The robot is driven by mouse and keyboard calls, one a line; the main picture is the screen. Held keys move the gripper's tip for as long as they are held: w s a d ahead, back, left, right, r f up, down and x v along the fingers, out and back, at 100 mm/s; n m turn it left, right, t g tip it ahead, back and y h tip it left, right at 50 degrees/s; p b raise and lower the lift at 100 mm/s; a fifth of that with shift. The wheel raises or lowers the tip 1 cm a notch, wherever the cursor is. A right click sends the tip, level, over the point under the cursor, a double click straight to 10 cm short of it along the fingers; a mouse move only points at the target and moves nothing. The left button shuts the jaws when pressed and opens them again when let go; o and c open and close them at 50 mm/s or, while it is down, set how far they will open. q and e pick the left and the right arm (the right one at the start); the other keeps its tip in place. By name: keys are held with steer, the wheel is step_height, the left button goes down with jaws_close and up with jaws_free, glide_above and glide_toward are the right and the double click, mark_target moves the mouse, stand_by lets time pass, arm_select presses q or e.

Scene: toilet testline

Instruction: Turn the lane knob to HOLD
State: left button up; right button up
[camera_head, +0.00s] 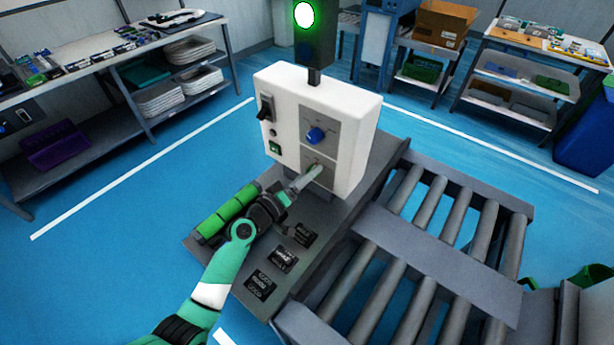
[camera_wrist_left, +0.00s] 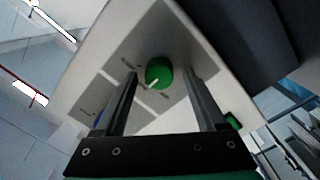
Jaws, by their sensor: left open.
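A white control box (camera_head: 345,120) stands on a grey console beside the rollers. A blue knob (camera_head: 315,135) sits on its upper grey panel. A green knob (camera_wrist_left: 158,73) sits on the other grey panel in the left wrist view, its white pointer mark toward the lower left. The labels are too small to read, so I cannot tell which knob is the lane knob. My left gripper (camera_head: 309,178) is at the lower panel and hides most of the green knob in the head view. Its open fingers (camera_wrist_left: 162,82) lie either side of that knob, with visible gaps. My right gripper is not in view.
A dark rocker switch (camera_head: 265,107) and a green button (camera_head: 275,148) are on the box's left part. A signal lamp (camera_head: 304,15) glows green above it. A roller conveyor (camera_head: 470,270) lies to the right. Black labelled plates (camera_head: 282,260) lie on the console below the arm.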

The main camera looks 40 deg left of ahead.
arm_select(q)
jaws_close()
stand_by(0.3)
steer(key=shift+m, duration=0.3)
steer(key=m+b, duration=0.2)
steer(key=m, duration=0.3)
steer(key=m+b, duration=0.3)
steer(key=m, duration=0.2)
steer(key=shift+d+r+g+b, duration=0.15)
steer(key=shift+d+g+b, duration=0.05)
steer(key=shift+g+b, duration=0.15)
stand_by(0.4)
jaws_free()
